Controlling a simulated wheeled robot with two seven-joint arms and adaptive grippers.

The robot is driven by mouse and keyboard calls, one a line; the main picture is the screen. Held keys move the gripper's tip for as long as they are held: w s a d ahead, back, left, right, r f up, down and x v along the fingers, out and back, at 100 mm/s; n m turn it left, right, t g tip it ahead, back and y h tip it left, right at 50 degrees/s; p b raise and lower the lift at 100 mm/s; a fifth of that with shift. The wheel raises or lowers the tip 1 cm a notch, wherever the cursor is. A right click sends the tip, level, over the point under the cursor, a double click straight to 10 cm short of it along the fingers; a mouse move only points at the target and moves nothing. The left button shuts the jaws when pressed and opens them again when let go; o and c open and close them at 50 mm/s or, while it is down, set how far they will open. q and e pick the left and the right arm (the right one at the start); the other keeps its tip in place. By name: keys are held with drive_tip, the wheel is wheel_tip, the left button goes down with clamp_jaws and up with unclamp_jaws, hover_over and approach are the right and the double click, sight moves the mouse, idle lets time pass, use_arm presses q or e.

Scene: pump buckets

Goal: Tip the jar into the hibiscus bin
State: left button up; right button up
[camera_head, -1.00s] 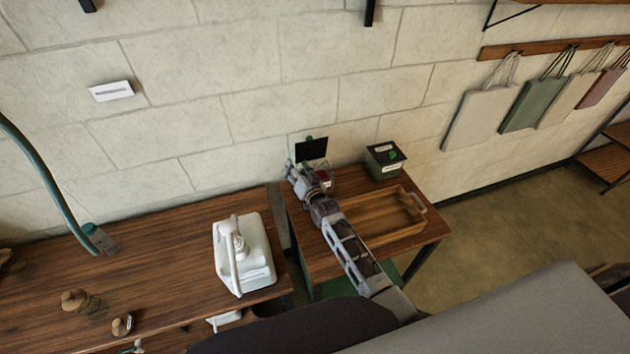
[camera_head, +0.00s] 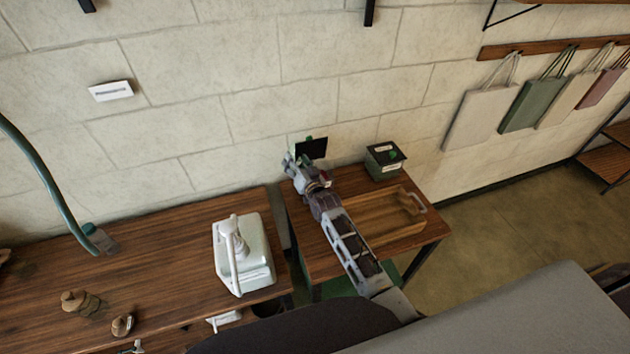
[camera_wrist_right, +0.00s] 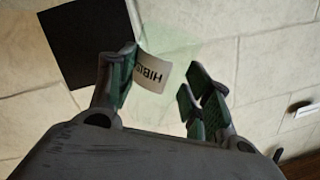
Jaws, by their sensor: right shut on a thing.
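My right gripper (camera_head: 292,165) is over the back left of the small wooden table. In the right wrist view its green-padded fingers (camera_wrist_right: 160,92) are shut around a see-through, faintly green jar (camera_wrist_right: 185,50). A curved white label (camera_wrist_right: 153,72) between the fingers reads "HIBIS", upside down. The jar's tilt and contents are not clear. A bin with a raised dark lid (camera_head: 312,148) stands behind my gripper, mostly hidden by it. A little red shows there; I cannot read a label on it. The lid also appears as a black square in the wrist view (camera_wrist_right: 85,38). My left gripper is out of view.
A closed dark green bin (camera_head: 384,162) stands at the table's back right. A wooden tray (camera_head: 420,212) lies in front of it, partly under my arm. A white pump container (camera_head: 258,268) stands on the left counter (camera_head: 165,260). The stone wall is close behind.

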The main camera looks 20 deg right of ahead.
drive_tip(key=shift+r, duration=0.55)
drive_tip(key=n, duration=0.2)
drive_tip(key=shift+n, duration=0.4)
drive_tip(key=n, duration=0.2)
drive_tip(key=shift+n+t+b, duration=0.35)
drive_tip(key=shift+n+t, duration=0.05)
